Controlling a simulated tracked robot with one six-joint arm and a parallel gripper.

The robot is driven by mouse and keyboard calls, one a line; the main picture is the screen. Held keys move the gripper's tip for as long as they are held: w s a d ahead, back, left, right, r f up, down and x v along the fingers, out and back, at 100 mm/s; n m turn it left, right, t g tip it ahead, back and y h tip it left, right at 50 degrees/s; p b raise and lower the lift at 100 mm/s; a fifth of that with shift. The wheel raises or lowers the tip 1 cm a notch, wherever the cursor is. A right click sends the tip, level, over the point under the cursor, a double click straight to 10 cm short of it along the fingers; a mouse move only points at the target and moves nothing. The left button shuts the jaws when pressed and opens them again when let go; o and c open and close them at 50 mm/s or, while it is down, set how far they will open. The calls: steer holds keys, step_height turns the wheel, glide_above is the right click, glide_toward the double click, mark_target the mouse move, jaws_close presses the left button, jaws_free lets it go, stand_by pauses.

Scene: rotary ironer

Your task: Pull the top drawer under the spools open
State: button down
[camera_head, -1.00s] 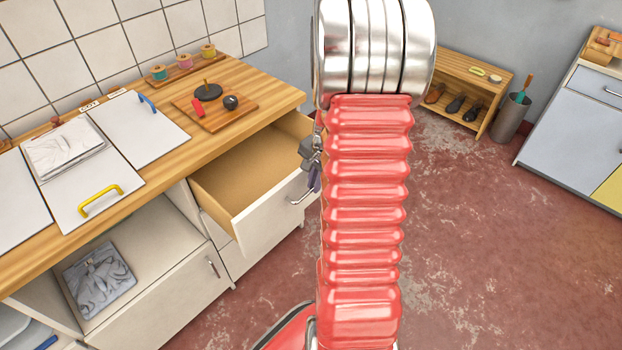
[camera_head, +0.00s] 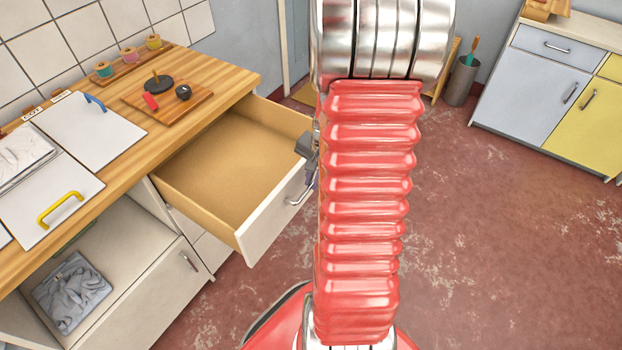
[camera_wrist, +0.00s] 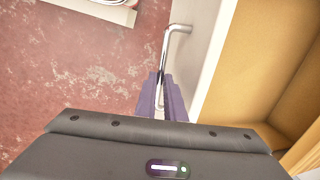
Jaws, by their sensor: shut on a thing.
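The top drawer (camera_head: 273,219) under the spools (camera_head: 130,55) stands well open, and its wooden inside looks empty. It also shows in the wrist view (camera_wrist: 212,55), with its front panel and part of its inside. Its metal bar handle (camera_head: 298,197) is on the front. In the wrist view my gripper (camera_wrist: 162,84) is shut on the handle (camera_wrist: 180,30), with its purple fingers around the bar. In the head view my red arm hides most of the gripper.
The wooden counter (camera_head: 225,78) carries a board (camera_head: 135,98) with a black disc and small items. A lower compartment holds folded grey cloth (camera_head: 72,290). A grey and yellow cabinet (camera_head: 540,80) and a bin (camera_head: 461,82) stand beyond. The red floor to the right is clear.

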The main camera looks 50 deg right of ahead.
steer(key=shift+s+a, duration=0.1)
steer(key=c, duration=2.1)
jaws_free()
steer(key=s+r, duration=0.1)
steer(key=r, duration=0.8)
steer(key=s+r, duration=0.1)
steer(key=r, duration=0.3)
steer(key=shift+s+d+r, duration=0.2)
steer(key=shift+s+d, duration=0.1)
steer(key=shift+d, duration=0.05)
